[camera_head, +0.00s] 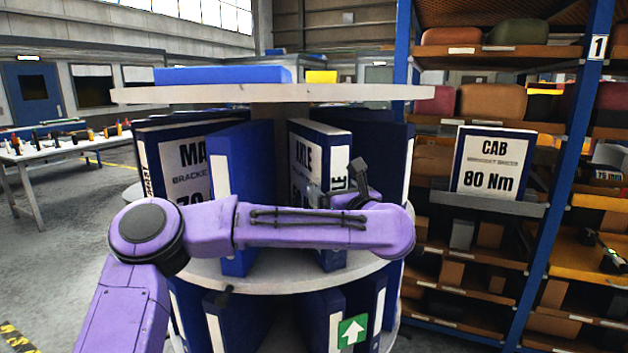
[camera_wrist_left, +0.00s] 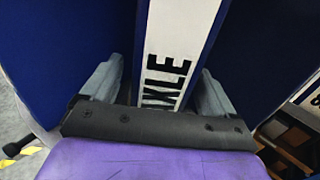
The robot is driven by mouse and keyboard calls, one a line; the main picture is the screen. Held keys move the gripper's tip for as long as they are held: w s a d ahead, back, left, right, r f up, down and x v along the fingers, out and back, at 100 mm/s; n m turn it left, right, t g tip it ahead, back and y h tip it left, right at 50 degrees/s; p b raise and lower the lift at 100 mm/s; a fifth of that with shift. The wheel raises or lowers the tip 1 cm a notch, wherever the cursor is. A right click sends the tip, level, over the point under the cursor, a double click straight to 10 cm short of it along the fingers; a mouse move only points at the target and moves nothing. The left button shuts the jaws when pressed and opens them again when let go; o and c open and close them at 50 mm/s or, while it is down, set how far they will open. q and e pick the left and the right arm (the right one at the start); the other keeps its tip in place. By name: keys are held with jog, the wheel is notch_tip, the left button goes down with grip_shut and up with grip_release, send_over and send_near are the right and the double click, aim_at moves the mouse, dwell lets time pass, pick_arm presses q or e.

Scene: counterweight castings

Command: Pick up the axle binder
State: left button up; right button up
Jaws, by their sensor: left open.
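The axle binder (camera_head: 322,137) is dark blue with a white label and stands upright on the middle tier of a round carousel. Its lower part is partly hidden by my left forearm. In the left wrist view its white spine lettered AXLE (camera_wrist_left: 178,40) lies between the two grey fingers. My left gripper (camera_head: 337,182) is open, with one finger on each side of the spine. I cannot tell whether either finger touches it. My right gripper is not in view.
A blue binder (camera_head: 240,165) and a MA-lettered binder (camera_head: 185,150) stand left of it. The carousel's top tier (camera_head: 360,92) is above, and more binders stand below. A CAB binder (camera_head: 492,163) stands on a shelf to the right.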

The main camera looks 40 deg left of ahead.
pick_arm(q)
jog(key=x, duration=0.2)
jog(key=shift+w+a+r+p, duration=0.2)
jog(key=shift+a+r+p, duration=0.1)
jog(key=shift+p, duration=0.1)
jog(key=shift+w+a+f, duration=0.15)
jog(key=shift+a+f, duration=0.1)
jog(key=shift+d+r, duration=0.1)
jog(key=shift+d, duration=0.05)
jog(key=c, duration=1)
grip_shut()
